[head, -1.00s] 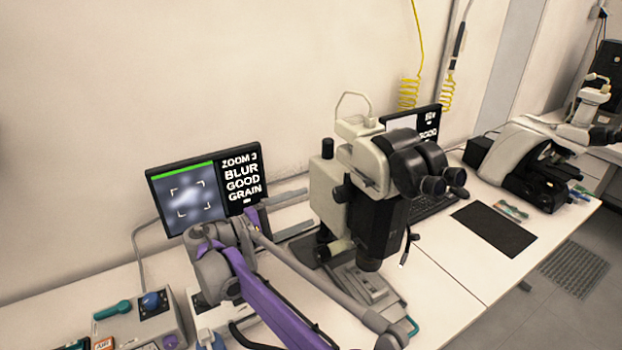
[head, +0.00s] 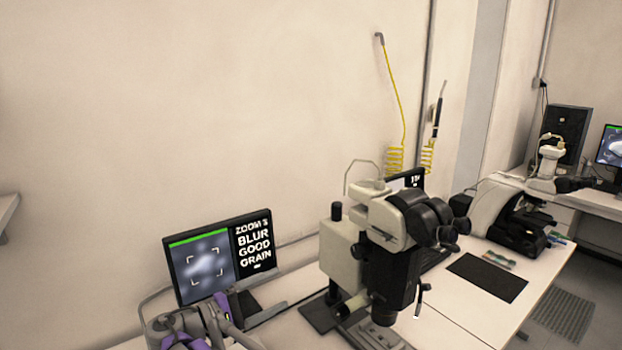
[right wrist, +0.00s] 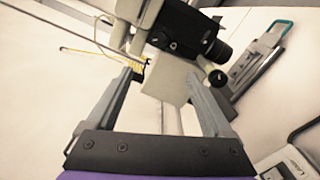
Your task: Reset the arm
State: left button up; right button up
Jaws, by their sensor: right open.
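My right gripper (right wrist: 163,82) fills the lower middle of the right wrist view. Its two grey fingers are spread apart, with nothing held between them. In that view the microscope (right wrist: 190,28) stands beyond the fingertips, with a pale panel behind the gap. In the head view only grey and purple parts of my arm (head: 205,328) show at the lower left, in front of the monitor. The fingertips cannot be made out there. My left gripper is not in view.
The microscope (head: 370,240) stands on the white bench right of the monitor (head: 215,258), which reads ZOOM 3, BLUR, GOOD, GRAIN. A black mat (head: 487,277) lies to its right, before a second microscope (head: 510,215). Yellow coiled cables (head: 396,160) hang on the wall.

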jog(key=s+d+f+m+g+y, duration=0.1)
jog(key=s+d+f+g+y, duration=0.15)
jog(key=d, duration=0.45)
jog(key=s+d+f+m+g+y, duration=0.15)
jog(key=s+d, duration=0.25)
jog(key=d, duration=0.4)
jog(key=s+d+f+m+g+y, duration=0.1)
jog(key=s+d+f+y, duration=0.15)
jog(key=d, duration=0.45)
jog(key=s+d+f+m+y, duration=0.2)
jog(key=s+f+m+y, duration=0.2)
jog(key=s, duration=0.7)
jog(key=s+d+f+m+y, duration=0.2)
jog(key=s+f+m+y, duration=0.2)
jog(key=s+f, duration=0.4)
jog(key=s, duration=0.2)
jog(key=shift+s+d+f, duration=0.2)
jog(key=shift+s+f, duration=0.15)
jog(key=shift+f, duration=0.05)
